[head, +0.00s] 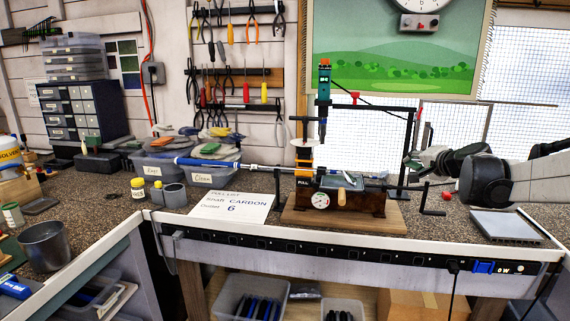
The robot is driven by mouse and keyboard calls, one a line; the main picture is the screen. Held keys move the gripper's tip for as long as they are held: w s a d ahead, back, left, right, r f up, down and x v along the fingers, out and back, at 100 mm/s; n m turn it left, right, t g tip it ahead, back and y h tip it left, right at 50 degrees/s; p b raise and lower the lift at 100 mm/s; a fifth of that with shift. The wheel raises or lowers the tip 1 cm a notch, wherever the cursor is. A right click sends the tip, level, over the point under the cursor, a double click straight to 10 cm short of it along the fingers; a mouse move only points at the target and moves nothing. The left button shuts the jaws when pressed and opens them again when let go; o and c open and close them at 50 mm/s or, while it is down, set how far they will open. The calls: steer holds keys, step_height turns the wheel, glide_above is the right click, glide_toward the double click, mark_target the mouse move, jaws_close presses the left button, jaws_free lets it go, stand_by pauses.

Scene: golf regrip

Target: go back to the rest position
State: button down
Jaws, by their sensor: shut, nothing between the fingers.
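My gripper (407,164) is at the right of the head view, above the bench and to the right of the bench press fixture (330,205). Its fingers point left and are shut with nothing held. My arm reaches in from the right edge. A club shaft with a blue grip (208,163) lies level through the fixture, its grip end out to the left. A teal-handled tool (323,85) stands upright over the fixture. The gripper appears apart from the fixture, though depth is hard to judge.
Two labelled bins (213,176) stand at the left beside small jars. A grey flat plate (506,227) lies at the right front. A black crank handle (433,198) sticks out right of the fixture.

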steer(key=s+a+n+g, duration=0.2)
steer(key=s+a+n, duration=0.1)
steer(key=s+a, duration=0.75)
steer(key=s+a+f+n+g, duration=0.1)
steer(key=s+f, duration=0.3)
steer(key=s, duration=0.7)
steer(key=s+a+f+n+g+h, duration=0.1)
steer(key=s+a+f+n+g, duration=0.1)
steer(key=s, duration=0.9)
steer(key=s+a+f+n+g+h, duration=0.1)
steer(key=s+a+f+n+g, duration=0.1)
steer(key=s+f, duration=0.6)
steer(key=s+a+n, duration=0.1)
steer(key=s+n, duration=0.1)
steer(key=s, duration=0.1)
steer(key=shift+a+f, duration=0.15)
steer(key=shift+a, duration=0.15)
